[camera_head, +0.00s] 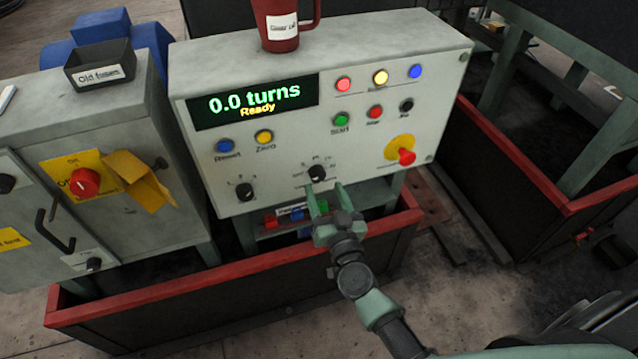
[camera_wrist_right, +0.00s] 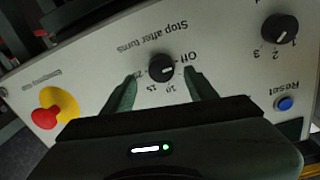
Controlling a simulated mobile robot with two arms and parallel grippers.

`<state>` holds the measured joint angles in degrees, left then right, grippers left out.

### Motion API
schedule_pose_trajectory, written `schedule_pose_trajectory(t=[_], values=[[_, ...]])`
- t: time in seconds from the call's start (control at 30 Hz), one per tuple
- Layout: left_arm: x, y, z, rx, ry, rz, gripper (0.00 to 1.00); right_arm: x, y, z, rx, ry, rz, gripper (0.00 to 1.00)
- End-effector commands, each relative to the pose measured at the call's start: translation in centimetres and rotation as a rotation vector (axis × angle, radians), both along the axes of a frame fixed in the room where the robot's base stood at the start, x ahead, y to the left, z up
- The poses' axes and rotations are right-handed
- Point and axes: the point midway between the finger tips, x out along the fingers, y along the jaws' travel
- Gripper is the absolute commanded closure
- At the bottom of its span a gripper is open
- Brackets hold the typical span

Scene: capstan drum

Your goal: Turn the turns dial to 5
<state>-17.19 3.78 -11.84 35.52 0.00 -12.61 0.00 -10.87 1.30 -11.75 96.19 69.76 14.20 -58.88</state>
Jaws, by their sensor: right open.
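The turns dial (camera_head: 317,173) is a small black knob low on the grey control panel (camera_head: 225,170). In the right wrist view, which is upside down, the dial (camera_wrist_right: 161,67) sits under the label "Stop after turns", ringed by marks including Off, 10 and 15. Its white pointer line lies toward the picture's right, on the Off side; the exact mark is hard to read. My right gripper (camera_head: 326,193) is open just in front of it. In the wrist view the fingertips (camera_wrist_right: 160,80) stand either side of the knob, apparently without touching it. My left gripper is not in view.
The display (camera_head: 253,101) reads "0.0 turns, Ready". A second black knob (camera_head: 244,192) is left of the dial; a red emergency knob (camera_head: 407,157) is to its right. A red mug (camera_head: 283,30) stands on the panel housing. Several coloured buttons sit above.

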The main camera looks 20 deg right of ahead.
Motion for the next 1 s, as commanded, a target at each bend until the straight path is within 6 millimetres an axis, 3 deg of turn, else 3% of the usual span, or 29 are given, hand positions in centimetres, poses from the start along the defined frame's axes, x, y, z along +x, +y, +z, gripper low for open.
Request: schedule_pose_trajectory(t=[0.2,0.53,0.57,0.77,1.0], values=[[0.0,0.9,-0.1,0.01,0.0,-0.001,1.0,2.7,-0.1,0.0,0.0,-0.001,0.0,0.43],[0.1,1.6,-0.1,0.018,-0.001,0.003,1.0,3.2,-0.1,0.0,0.0,0.001,0.0,0.43],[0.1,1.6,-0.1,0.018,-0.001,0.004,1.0,3.2,-0.1,0.0,0.0,0.001,0.0,0.45],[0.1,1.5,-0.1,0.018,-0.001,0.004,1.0,3.2,-0.1,-0.1,0.0,0.001,0.0,1.0],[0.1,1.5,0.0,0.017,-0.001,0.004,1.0,3.2,-0.1,0.0,0.015,0.002,0.0,1.0]])
